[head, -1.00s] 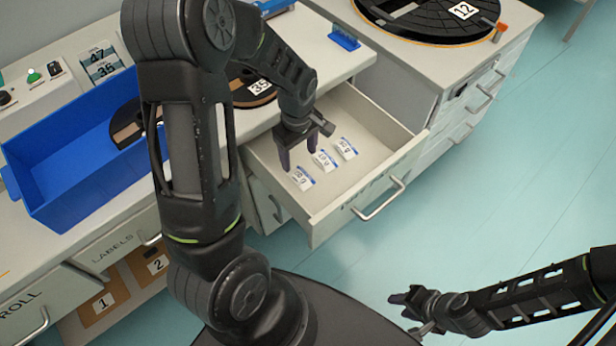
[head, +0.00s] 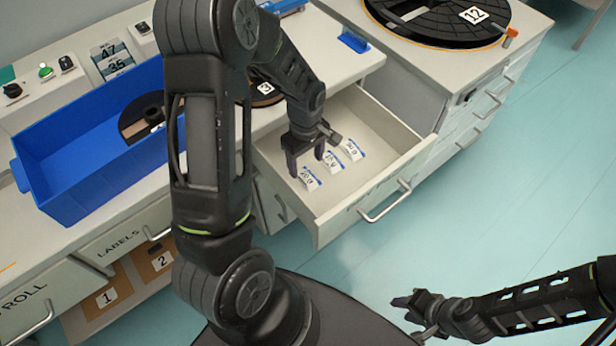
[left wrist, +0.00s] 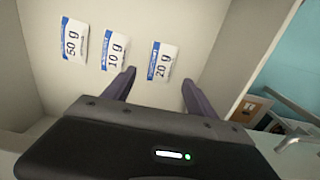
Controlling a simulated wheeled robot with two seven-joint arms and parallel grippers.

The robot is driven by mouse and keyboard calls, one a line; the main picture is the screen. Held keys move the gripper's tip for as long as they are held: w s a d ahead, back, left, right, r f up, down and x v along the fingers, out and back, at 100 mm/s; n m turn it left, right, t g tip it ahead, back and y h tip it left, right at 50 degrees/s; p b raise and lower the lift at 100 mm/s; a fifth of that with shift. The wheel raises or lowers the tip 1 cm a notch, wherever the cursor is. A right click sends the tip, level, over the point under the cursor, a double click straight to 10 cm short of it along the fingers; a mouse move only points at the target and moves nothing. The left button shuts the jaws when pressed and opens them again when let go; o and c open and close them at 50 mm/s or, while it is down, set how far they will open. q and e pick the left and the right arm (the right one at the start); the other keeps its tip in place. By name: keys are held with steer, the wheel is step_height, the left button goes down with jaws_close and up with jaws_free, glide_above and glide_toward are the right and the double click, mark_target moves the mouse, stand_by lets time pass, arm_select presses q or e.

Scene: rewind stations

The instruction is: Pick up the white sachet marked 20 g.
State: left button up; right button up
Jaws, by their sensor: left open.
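The white sachet marked 20 g (left wrist: 163,61) lies flat in the open drawer, with a blue strip along one edge. In the head view it is the nearest of the row of sachets (head: 310,180). My left gripper (head: 306,165) is open and empty, reaching down into the drawer above this sachet. In the left wrist view its two fingertips (left wrist: 160,77) stand either side of the sachet's near end, apart from it. My right gripper (head: 408,307) is low at the right, away from the drawer; its jaw opening is unclear.
The 10 g sachet (left wrist: 115,51) lies close beside the left fingertip, and the 50 g sachet (left wrist: 75,40) lies beyond it. Drawer walls (head: 372,191) surround them. A blue bin (head: 85,150) and a large black reel (head: 440,18) stand on the counters.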

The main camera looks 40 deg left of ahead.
mark_target(306, 175)
arm_select(q)
step_height(306, 175, down, 5)
steer(key=shift+r, duration=0.1)
stand_by(0.7)
steer(key=c, duration=1.3)
steer(key=shift+c, duration=0.2)
step_height(306, 175, up, 10)
stand_by(0.4)
